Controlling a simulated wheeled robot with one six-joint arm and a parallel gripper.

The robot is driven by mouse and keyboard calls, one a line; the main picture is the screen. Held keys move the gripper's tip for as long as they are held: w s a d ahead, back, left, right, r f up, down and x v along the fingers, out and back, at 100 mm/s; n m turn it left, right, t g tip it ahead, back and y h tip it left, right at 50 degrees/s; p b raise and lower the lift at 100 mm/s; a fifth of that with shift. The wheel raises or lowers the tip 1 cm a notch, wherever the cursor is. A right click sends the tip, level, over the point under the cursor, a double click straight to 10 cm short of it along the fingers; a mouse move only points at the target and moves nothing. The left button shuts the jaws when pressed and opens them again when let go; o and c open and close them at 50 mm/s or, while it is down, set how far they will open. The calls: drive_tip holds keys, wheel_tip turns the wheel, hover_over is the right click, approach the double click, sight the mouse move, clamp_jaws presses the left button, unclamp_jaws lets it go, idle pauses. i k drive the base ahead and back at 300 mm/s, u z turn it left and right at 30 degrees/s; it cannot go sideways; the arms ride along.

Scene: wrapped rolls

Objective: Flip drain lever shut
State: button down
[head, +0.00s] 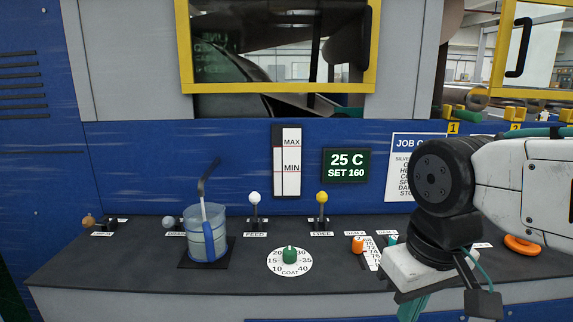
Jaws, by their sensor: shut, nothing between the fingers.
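A grey-knobbed lever (168,222) is on the left of the dark console in the head view. Its label seems to start with D, but the rest is blurred and partly behind a can, so I cannot be sure it reads drain. A brown-knobbed lever (88,221) lies low at the far left, its label too small to read. My gripper (412,308) points down at the right front of the console, far from both levers. Its teal fingers are shut and empty, with the tips cut off by the bottom edge.
A translucent blue can (206,238) holding a brush (204,190) stands right beside the grey-knobbed lever. White (254,198) and yellow (322,198) levers stand upright. A green dial (290,255), orange knob (358,244) and orange ring (522,245) are further right.

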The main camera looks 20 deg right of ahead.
sight(168, 222)
drive_tip(key=k, duration=0.15)
drive_tip(key=u, duration=0.65)
drive_tip(key=i, duration=0.5)
